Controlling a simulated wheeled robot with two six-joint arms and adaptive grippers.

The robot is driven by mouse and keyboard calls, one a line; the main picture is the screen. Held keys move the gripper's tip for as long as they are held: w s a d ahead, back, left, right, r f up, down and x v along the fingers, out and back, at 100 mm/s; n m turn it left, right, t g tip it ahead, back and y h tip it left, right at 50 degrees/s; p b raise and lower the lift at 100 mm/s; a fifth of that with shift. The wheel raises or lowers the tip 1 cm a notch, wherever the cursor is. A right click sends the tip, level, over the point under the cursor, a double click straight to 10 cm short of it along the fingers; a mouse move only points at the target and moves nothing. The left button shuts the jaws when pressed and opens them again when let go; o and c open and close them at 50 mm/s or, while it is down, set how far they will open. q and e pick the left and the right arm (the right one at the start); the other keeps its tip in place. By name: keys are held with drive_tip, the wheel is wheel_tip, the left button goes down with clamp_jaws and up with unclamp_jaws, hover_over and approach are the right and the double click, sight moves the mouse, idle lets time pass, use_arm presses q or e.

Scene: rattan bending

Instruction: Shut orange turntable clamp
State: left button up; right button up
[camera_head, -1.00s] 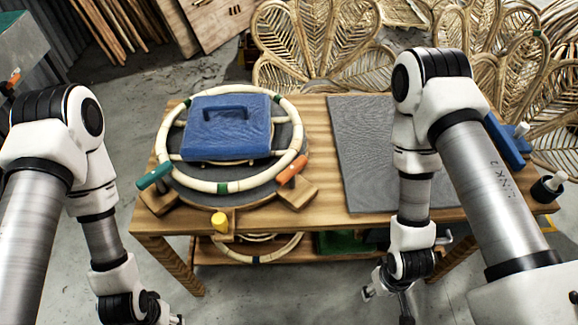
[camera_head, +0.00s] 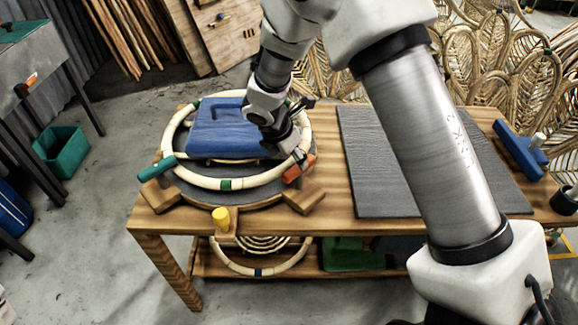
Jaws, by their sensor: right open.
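The orange clamp handle (camera_head: 294,173) sits at the right front of the round turntable (camera_head: 262,197), above a wooden block. A pale rattan ring (camera_head: 196,181) with green bands lies on the turntable. My right gripper (camera_head: 300,152) is open, pointing down just above and behind the orange clamp, close to the ring. Its fingers are small and dark here, so I cannot tell whether they touch the handle. My left gripper is out of view.
A blue case-like block (camera_head: 215,125) lies inside the ring, partly behind my right gripper. A green clamp handle (camera_head: 157,169) is at the left and a yellow knob (camera_head: 221,216) at the front. A grey mat (camera_head: 400,165) covers the table's right side.

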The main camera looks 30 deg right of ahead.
sight(299, 177)
drive_tip(key=x, duration=0.4)
drive_tip(key=shift+s, duration=0.2)
drive_tip(key=shift+w+f, duration=0.15)
drive_tip(key=shift+w, duration=0.05)
drive_tip(key=shift+s, duration=0.2)
drive_tip(key=c, duration=0.5)
clamp_jaws()
